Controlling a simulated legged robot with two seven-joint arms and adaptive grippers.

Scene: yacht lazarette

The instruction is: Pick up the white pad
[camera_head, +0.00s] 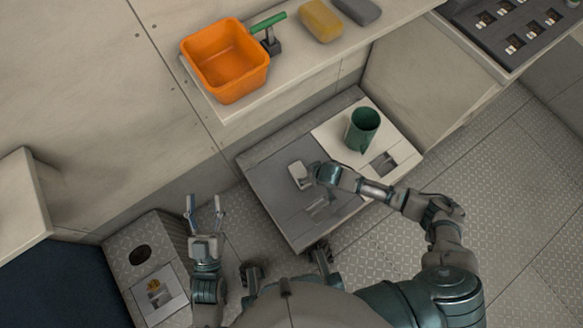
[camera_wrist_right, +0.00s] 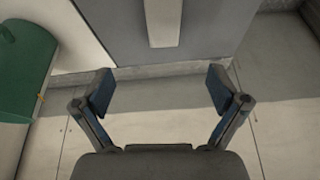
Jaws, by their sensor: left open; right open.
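I cannot tell for sure which thing is the white pad. A pale, narrow strip (camera_wrist_right: 163,22) lies on the grey surface at the top of the right wrist view, ahead of my right gripper (camera_wrist_right: 160,92). That gripper is open with nothing between its fingers. In the head view its pale body is over the grey box, and its fingers are hidden. A light, flat panel (camera_head: 331,136) on the box has a green mug (camera_head: 362,129) standing on it; the mug also shows at the left of the wrist view (camera_wrist_right: 22,68). My left gripper (camera_head: 205,203) is open and empty.
An orange bin (camera_head: 226,62), a yellow sponge (camera_head: 321,20) and a grey block (camera_head: 358,9) are on the pale shelf at the top. A grey box (camera_head: 262,182) stands on the textured floor (camera_head: 500,170). A lower unit (camera_head: 120,245) is at bottom left.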

